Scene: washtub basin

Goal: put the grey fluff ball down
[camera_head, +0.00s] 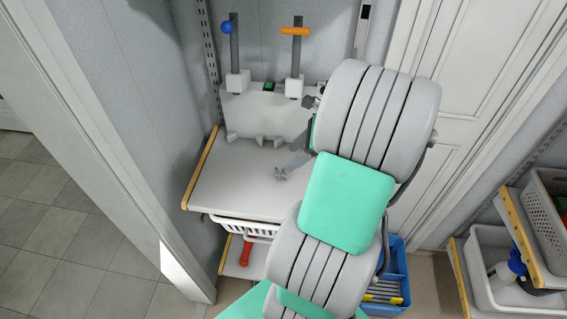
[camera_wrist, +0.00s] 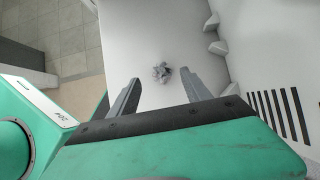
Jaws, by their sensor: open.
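The small grey fluff ball (camera_wrist: 161,73) lies on the white shelf board (camera_wrist: 130,25), just beyond and between my fingertips in the wrist view. It also shows as a small grey clump (camera_head: 281,174) on the board in the head view. My gripper (camera_wrist: 160,78) is open, with its two grey fingers spread apart. A gap shows on each side between the fluff ball and the fingers, and neither finger grips it. In the head view my gripper (camera_head: 297,160) is partly hidden behind my arm.
A white fixture with a blue-knobbed lever (camera_head: 228,28) and an orange-handled lever (camera_head: 295,31) stands at the board's back. A white basket (camera_head: 240,226) and red-handled item (camera_head: 246,250) are below. A blue crate (camera_head: 398,275) stands lower right. The board's left part is clear.

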